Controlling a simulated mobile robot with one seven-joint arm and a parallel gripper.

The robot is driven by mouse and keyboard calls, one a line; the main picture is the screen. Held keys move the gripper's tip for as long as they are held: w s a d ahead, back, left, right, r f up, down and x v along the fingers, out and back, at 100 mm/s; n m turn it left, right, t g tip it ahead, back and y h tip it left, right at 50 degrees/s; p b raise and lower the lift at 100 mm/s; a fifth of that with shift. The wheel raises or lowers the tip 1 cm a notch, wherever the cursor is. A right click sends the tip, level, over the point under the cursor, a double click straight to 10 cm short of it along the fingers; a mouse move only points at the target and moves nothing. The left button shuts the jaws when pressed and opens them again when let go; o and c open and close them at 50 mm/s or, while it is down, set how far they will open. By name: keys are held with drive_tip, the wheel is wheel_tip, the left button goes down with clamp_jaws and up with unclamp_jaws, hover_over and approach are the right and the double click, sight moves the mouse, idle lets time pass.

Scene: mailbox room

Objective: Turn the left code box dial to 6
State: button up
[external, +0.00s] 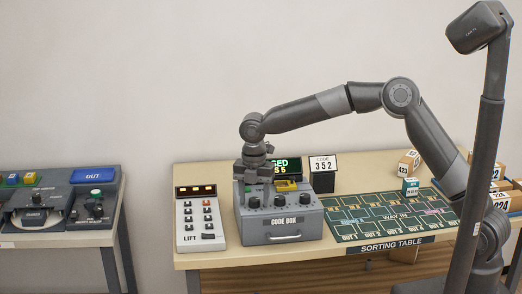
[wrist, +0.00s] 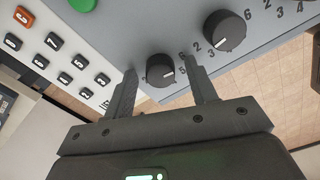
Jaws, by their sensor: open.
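The grey code box (external: 281,226) stands on the sorting table with a row of dark dials on its sloped top. The left dial (wrist: 160,70) is a black round knob with a white pointer line aimed to the right in the wrist view; the number it marks is not clear. My gripper (wrist: 162,66) is open, with one finger on each side of the left dial in that view. I cannot tell whether the fingers touch it. In the external view my gripper (external: 252,182) is over the box's left end. The left dial (external: 253,203) shows just below it.
The middle dial (wrist: 225,30) is close to my right finger in the wrist view. A white lift keypad (external: 201,218) stands left of the box. A green sorting board (external: 390,215) lies to the right.

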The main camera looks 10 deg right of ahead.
sight(254, 199)
wheel_tip(254, 199, up, 11)
idle(0.7)
drive_tip(key=shift+f, duration=0.1)
